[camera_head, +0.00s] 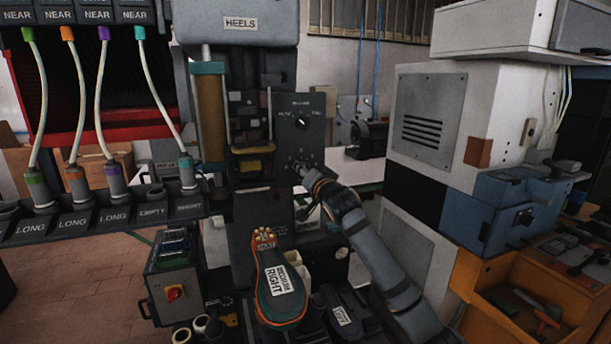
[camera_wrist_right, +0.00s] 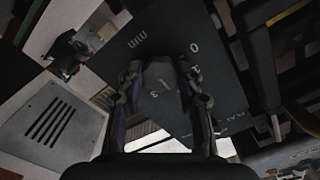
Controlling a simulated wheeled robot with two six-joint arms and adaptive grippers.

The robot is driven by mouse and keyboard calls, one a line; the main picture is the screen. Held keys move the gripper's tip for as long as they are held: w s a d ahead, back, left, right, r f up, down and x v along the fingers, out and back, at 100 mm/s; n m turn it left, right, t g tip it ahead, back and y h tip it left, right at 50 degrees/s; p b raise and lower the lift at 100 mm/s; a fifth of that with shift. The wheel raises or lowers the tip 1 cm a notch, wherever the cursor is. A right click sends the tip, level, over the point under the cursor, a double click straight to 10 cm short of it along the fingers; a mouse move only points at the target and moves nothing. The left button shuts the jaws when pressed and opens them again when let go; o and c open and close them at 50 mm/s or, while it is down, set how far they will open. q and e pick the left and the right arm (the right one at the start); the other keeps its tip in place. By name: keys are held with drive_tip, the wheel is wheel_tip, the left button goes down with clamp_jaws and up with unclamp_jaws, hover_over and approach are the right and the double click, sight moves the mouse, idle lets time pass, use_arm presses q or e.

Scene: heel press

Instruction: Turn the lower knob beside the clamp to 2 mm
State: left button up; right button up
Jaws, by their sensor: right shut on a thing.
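The dark control panel (camera_head: 302,112) stands just right of the clamp (camera_head: 252,163) on the machine labelled HEELS. In the head view my right gripper (camera_head: 302,171) is at the panel's lower part and mostly hides this knob. Marks 0 and 1 and "mm" show around it in the wrist view. The pointer's exact setting is not readable. My left gripper is not in view.
A shoe last labelled RIGHT (camera_head: 277,283) stands below the clamp. A rack of tubes (camera_head: 100,217) is at left. A white cabinet (camera_head: 425,120) and a blue vise-like unit (camera_head: 510,205) stand at right. An orange bin (camera_head: 480,272) is lower right.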

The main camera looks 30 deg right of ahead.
idle(0.4)
drive_tip(key=o, duration=1.2)
drive_tip(key=shift+v, duration=3.7)
drive_tip(key=shift+f, duration=0.15)
